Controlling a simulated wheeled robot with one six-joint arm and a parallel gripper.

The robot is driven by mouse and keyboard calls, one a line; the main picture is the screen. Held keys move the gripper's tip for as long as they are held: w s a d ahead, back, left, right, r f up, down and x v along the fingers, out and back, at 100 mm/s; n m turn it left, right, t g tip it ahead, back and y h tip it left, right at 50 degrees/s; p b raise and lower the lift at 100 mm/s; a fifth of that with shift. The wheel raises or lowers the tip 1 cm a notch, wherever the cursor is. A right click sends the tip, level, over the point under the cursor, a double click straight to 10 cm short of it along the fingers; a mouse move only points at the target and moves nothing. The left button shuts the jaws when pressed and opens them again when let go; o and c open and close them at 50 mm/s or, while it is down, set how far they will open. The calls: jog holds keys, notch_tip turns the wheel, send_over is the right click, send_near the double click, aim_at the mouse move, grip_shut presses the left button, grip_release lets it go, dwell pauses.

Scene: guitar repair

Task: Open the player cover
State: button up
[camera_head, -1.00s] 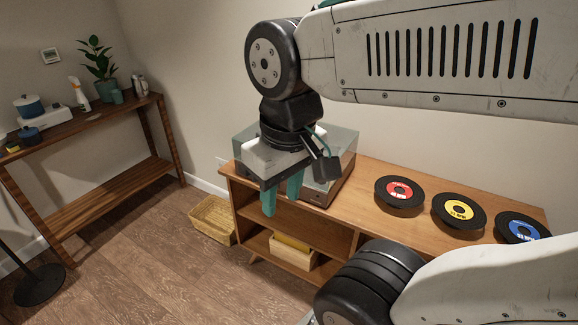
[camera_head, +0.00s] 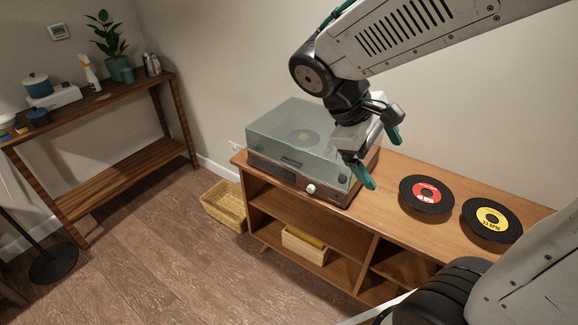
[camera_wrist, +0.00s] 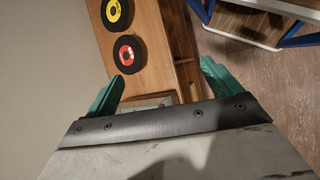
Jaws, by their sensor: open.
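The record player (camera_head: 300,178) stands on the left part of the wooden cabinet. Its clear greenish cover (camera_head: 272,143) is down over the base, and a disc shows dimly through it. A small dark handle (camera_head: 291,161) is on the cover's front face. My gripper (camera_head: 381,158) has teal fingers and hangs over the player's right end, in front of part of the cover. It is open and empty. In the wrist view my fingers (camera_wrist: 160,85) are wide apart over the cabinet top, and a small part of what seems to be the player shows between them.
Records with a red label (camera_head: 426,194) and a yellow label (camera_head: 492,220) lie on the cabinet top (camera_head: 392,172) to the right. A wicker basket (camera_head: 224,204) is on the floor at left. A wooden side table (camera_head: 125,167) with pots and a plant stands by the left wall.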

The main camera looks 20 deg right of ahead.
jog(key=w+f+n+h, duration=0.4)
jog(key=w+n+h, duration=0.1)
jog(key=w, duration=0.4)
jog(key=n+t+h, duration=0.3)
jog(key=n+t, duration=1)
jog(key=n, duration=0.2)
send_near(289, 162)
jog(key=x, duration=0.8)
jog(key=shift+d+f, duration=0.15)
jog(key=c, duration=1.3)
jog(key=shift+c, duration=0.4)
